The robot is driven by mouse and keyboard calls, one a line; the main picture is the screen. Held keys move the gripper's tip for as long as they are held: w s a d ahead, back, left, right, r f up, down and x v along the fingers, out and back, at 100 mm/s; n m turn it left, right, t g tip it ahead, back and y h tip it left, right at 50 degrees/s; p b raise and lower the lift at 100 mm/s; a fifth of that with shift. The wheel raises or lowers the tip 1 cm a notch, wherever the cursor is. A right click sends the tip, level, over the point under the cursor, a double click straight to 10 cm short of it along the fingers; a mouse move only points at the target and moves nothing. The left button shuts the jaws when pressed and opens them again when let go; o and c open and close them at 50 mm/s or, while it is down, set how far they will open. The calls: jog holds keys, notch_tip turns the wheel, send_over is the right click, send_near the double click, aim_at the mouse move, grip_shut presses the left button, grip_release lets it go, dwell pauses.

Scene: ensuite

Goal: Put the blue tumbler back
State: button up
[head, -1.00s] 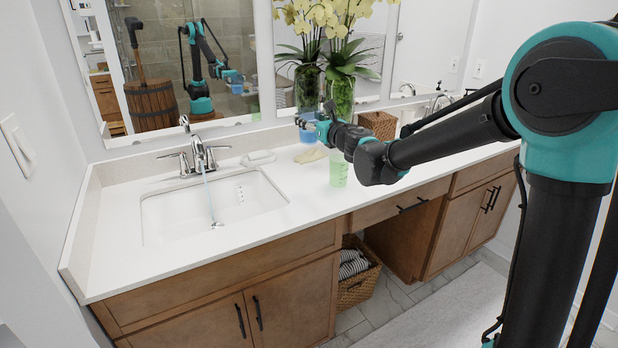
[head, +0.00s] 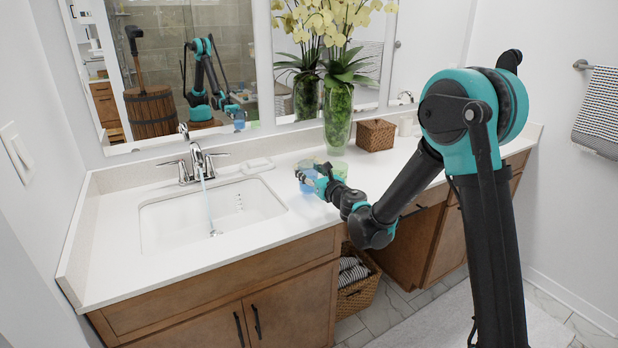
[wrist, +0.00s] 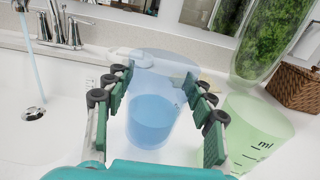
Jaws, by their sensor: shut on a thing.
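The blue tumbler (head: 306,182) is see-through and stands upright between the fingers of my gripper (head: 315,178), over the counter right of the sink. In the wrist view the tumbler (wrist: 152,115) fills the space between the two green-padded fingers of my gripper (wrist: 158,90), which are shut on it. Its lower part looks a deeper blue. I cannot tell whether its base touches the counter. A green see-through cup with measuring marks (wrist: 258,130) stands close on the right; in the head view my gripper partly hides it.
Water runs from the tap (head: 197,160) into the white sink (head: 210,215) on the left. A glass vase of orchids (head: 338,120) and a wicker box (head: 375,134) stand behind on the counter. A white dish (head: 257,166) lies behind the sink. The front counter edge is clear.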

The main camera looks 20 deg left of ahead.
jog(key=shift+f, duration=1.05)
jog(key=o, duration=1.2)
jog(key=shift+f, duration=0.1)
jog(key=shift+c, duration=0.2)
